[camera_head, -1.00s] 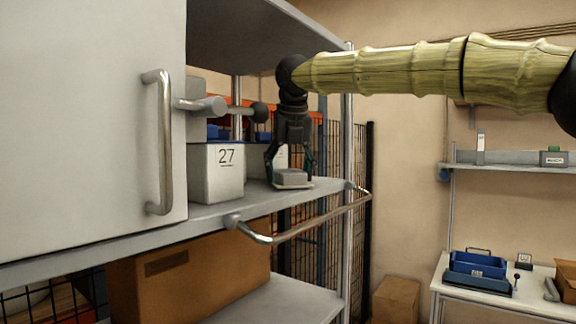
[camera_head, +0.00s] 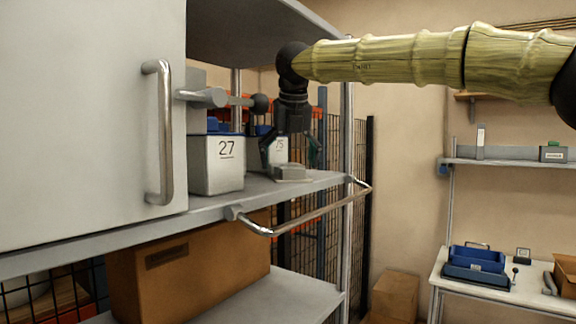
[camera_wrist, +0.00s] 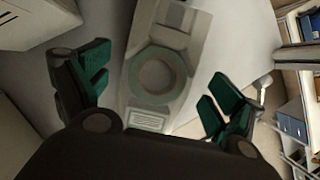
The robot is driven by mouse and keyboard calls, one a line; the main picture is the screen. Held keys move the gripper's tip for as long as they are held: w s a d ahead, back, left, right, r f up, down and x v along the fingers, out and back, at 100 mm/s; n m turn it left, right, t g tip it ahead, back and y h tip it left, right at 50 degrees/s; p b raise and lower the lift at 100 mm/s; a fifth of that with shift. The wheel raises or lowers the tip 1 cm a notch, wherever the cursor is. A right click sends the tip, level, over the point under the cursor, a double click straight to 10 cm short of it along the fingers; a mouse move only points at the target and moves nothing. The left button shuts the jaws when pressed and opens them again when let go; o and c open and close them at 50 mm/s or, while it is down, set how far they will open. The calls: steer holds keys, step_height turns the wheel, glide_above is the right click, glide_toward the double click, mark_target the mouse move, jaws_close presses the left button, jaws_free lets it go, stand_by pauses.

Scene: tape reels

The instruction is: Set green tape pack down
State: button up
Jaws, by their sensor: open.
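The tape pack (camera_head: 291,172) shows in the head view as a small pale grey block on the grey shelf (camera_head: 325,180), near its right end. In the wrist view the pack (camera_wrist: 183,78) is a pale piece with a round, green-rimmed ring and a label at its near end. My gripper (camera_head: 296,158) points down just above and around the pack. In the wrist view my gripper (camera_wrist: 160,90) has its green-padded fingers spread, one on each side, with visible gaps to the pack.
A grey bin marked 27 (camera_head: 216,165) and a second bin (camera_head: 277,152) stand left of the pack. A metal rail (camera_head: 310,213) runs along the shelf front. A cabinet door (camera_head: 85,120) fills the left. A post (camera_head: 346,130) rises at the right end.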

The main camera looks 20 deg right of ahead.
mark_target(288, 165)
steer(key=b+v, duration=0.1)
steer(key=v, duration=0.3)
steer(key=shift+s, duration=0.15)
steer(key=s+a+b, duration=0.1)
steer(key=s+b, duration=0.4)
steer(key=s, duration=0.7)
steer(key=shift+a, duration=0.25)
steer(key=shift+w, duration=0.1)
